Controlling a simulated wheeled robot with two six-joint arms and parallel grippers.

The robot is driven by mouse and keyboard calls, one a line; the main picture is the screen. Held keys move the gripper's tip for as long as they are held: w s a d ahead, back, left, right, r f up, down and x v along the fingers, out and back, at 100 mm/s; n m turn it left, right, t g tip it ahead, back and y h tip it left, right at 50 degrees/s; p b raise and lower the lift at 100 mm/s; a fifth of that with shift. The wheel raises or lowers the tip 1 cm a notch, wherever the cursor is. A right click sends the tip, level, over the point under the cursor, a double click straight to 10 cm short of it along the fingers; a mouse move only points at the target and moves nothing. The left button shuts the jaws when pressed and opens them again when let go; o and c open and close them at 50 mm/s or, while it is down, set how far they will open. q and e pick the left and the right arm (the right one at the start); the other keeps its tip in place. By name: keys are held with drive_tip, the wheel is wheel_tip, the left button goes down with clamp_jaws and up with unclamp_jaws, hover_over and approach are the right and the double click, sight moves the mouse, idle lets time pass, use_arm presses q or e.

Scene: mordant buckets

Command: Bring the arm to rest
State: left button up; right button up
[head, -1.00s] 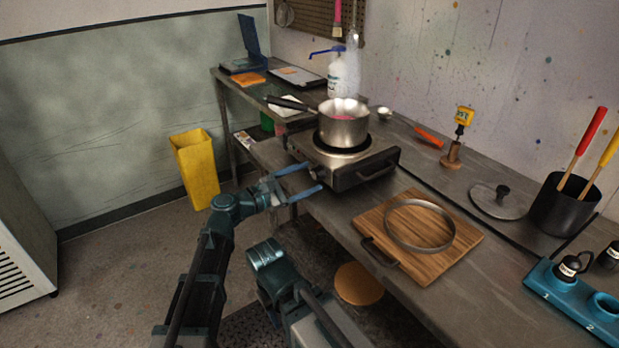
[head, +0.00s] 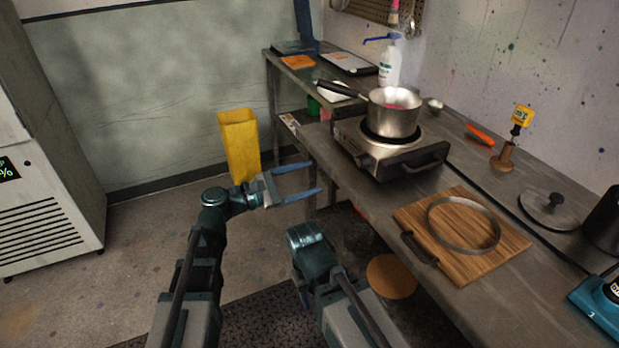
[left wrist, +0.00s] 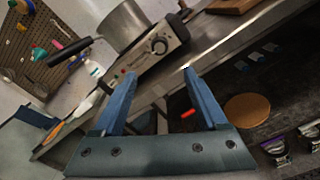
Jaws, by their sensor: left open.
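My left gripper (head: 318,178) is open and empty. It hangs in the air left of the workbench's front edge, apart from everything, with its blue fingers pointing right. In the left wrist view the two fingers (left wrist: 158,82) are spread with nothing between them.
A saucepan (head: 393,115) stands on the hotplate (head: 370,158) on the bench. A wooden board (head: 484,262) with a metal ring (head: 435,232) lies nearer. A yellow bin (head: 239,148) stands on the floor behind my left gripper.

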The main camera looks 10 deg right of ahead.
use_arm(q)
drive_tip(key=s+a+f+m+g+y, duration=0.2)
drive_tip(key=s+a+f+m+y, duration=0.25)
drive_tip(key=f, duration=0.35)
drive_tip(key=s+a+f+m+g+y, duration=0.25)
drive_tip(key=a+f+m+y, duration=0.2)
drive_tip(key=f, duration=0.45)
drive_tip(key=s+a+f+m+y, duration=0.2)
drive_tip(key=s+a+m+y, duration=0.15)
drive_tip(key=a, duration=0.35)
drive_tip(key=s+a+f+m+y, duration=0.3)
drive_tip(key=a+y, duration=0.2)
drive_tip(key=a, duration=0.2)
drive_tip(key=s+d+m+g, duration=0.2)
drive_tip(key=s+d+m, duration=0.3)
drive_tip(key=d, duration=0.7)
wheel_tip(320, 180, up, 18)
drive_tip(key=n+p, duration=0.1)
drive_tip(key=p, duration=1.6)
drive_tip(key=shift+s+a+y+p, duration=0.3)
drive_tip(key=shift+s+y+p, duration=0.05)
drive_tip(key=shift+s+p, duration=0.05)
